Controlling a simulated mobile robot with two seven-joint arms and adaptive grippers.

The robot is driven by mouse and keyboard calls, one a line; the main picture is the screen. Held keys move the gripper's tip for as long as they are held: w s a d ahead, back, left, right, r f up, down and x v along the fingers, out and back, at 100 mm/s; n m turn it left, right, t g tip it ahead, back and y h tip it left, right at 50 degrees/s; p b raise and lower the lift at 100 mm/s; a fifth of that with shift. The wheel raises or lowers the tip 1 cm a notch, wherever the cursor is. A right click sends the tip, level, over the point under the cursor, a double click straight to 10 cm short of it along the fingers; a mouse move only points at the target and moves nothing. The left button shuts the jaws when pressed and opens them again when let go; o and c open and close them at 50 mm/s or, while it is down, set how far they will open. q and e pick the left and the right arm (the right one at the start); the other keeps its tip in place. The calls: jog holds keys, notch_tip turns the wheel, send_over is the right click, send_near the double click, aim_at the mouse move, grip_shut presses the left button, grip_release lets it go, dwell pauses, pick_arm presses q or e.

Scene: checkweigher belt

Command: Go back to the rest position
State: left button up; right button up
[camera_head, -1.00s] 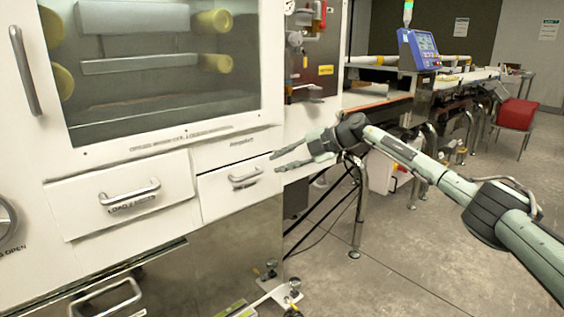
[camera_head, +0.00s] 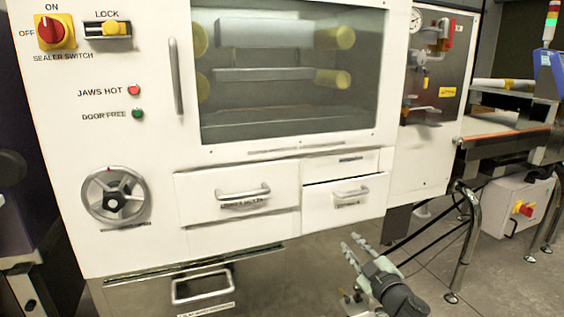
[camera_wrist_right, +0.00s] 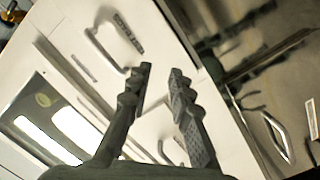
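My right gripper (camera_head: 352,242) is low in the head view, in front of the machine's lower front and below the small right drawer (camera_head: 318,207). Its two fingers are apart with nothing between them. In the right wrist view the gripper (camera_wrist_right: 160,68) also shows a clear gap between its fingertips. Beyond the fingers there is a white front with a pale handle (camera_wrist_right: 97,45). My left gripper is in neither view.
A white sealer cabinet (camera_head: 150,60) fills the middle, with a window, a handwheel (camera_head: 114,195), a left drawer (camera_head: 215,212) and a steel lower panel with a handle (camera_head: 203,287). A conveyor (camera_head: 510,127) on metal legs stands right. Floor shows at lower right.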

jog(key=s+d+f+m+g+h, duration=0.3)
jog(key=s+f+m+g, duration=0.1)
jog(key=s+f, duration=0.5)
jog(key=s+d+f+m+g+h, duration=0.3)
jog(key=s+d+f, duration=0.1)
jog(key=s+f, duration=0.6)
jog(key=s+f+m+g, duration=0.1)
jog(key=s+f+g, duration=0.2)
jog(key=s, duration=0.8)
jog(key=s+d+f+m+g, duration=0.1)
jog(key=s+f+g, duration=0.3)
jog(key=s, duration=0.7)
jog(key=shift+s+f+y, duration=0.25)
jog(key=shift+f+y, duration=0.05)
jog(key=shift+f, duration=0.05)
